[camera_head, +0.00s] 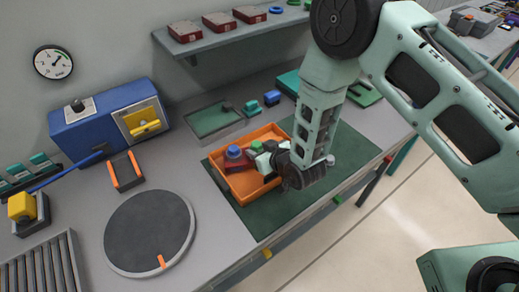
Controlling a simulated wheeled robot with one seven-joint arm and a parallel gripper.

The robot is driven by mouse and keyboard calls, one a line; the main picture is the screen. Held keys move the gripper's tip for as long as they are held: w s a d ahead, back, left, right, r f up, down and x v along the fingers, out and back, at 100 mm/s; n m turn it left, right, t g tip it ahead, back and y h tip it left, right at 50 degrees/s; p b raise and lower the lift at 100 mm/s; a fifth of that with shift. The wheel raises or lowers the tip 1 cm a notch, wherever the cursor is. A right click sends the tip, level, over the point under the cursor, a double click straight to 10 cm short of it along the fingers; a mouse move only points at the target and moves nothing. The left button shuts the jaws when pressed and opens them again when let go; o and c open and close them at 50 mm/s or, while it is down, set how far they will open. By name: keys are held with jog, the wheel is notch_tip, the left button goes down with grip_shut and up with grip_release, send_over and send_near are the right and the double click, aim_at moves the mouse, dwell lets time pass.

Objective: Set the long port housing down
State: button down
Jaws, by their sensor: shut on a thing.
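My gripper (262,160) is low over the orange tray (227,198), with its pale fingers shut. The long port housing at its fingers is mostly hidden by the fingers and wrist, and its outline is hard to make out. A dark red piece (240,167) shows just left of the fingers, inside the tray's outline. A blue round part (233,152) and a small green part (255,146) are close by. I cannot tell whether the held housing touches the tray.
The tray stands on a dark green mat (254,222), which has bare room in front. A round grey turntable (150,232) is at left. A blue machine (113,120) stands behind it. A shelf (230,38) with red housings (185,32) overhangs the back.

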jog(key=shift+w+a+f+b, duration=0.1)
jog(key=shift+f+b, duration=0.1)
jog(key=shift+b, duration=0.15)
jog(key=c, duration=0.9)
grip_release()
jog(key=shift+o, duration=0.8)
jog(key=shift+s+d+f, duration=0.2)
jog(key=shift+f, duration=0.05)
jog(key=p+v, duration=0.2)
jog(key=v, duration=1.5)
jog(key=shift+r+p, duration=0.3)
jog(key=shift+r, duration=0.05)
jog(key=shift+f, duration=0.1)
